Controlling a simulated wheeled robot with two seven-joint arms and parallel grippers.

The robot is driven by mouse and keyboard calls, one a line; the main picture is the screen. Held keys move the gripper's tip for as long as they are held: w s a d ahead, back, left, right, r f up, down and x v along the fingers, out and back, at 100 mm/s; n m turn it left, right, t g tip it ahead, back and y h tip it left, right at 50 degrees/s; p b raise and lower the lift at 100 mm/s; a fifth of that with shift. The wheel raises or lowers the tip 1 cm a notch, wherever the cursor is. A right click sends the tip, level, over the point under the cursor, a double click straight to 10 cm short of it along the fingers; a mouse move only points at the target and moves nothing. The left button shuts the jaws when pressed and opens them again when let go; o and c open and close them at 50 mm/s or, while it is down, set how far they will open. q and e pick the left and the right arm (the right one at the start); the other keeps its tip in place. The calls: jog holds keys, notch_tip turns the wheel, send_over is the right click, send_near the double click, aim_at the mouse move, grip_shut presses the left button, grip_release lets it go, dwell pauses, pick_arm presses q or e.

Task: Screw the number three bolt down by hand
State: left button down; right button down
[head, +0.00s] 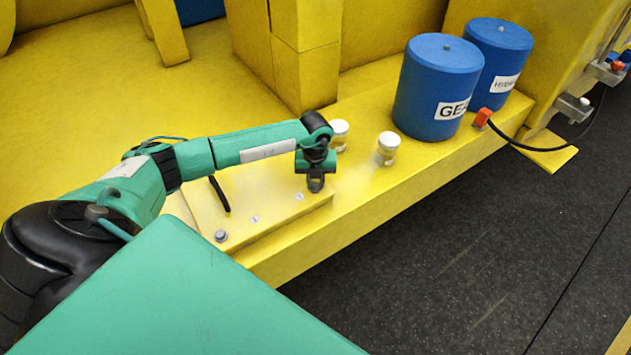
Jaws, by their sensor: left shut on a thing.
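My left gripper (316,184) points down over the right end of a raised yellow plate (270,227). It is shut on a bolt, which is mostly hidden between the fingers. A small white label (299,197) lies on the plate just left of the gripper; its number is too small to read. Another label (254,218) lies further left. A second grey bolt (221,236) stands at the plate's near left corner. A black curved handle (219,193) rises from the plate's back side. My right gripper is not in view.
Two white-capped jars, the nearer (388,148) and the farther (340,133), stand behind and right of the gripper. Two blue drums (435,85) (500,60) stand further right. A yellow post (305,55) rises behind. Dark floor (450,260) lies beyond the ledge.

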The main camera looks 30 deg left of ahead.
pick_arm(q)
jog(key=m+b, duration=0.2)
jog(key=b, duration=0.1)
jog(key=m+b, duration=0.3)
jog(key=b, duration=0.1)
jog(key=m+b, duration=0.2)
jog(key=b, duration=0.2)
jog(key=shift+w+f+m, duration=0.1)
jog(key=shift+f+m, duration=0.15)
jog(key=shift+m, duration=0.15)
jog(key=m+b, duration=0.2)
jog(key=shift+r+m+b, duration=0.25)
jog(key=shift+m+b, duration=0.15)
jog(key=shift+r, duration=0.15)
jog(key=c, duration=1.3)
grip_release()
jog(key=shift+o, duration=0.3)
jog(key=shift+m, duration=0.3)
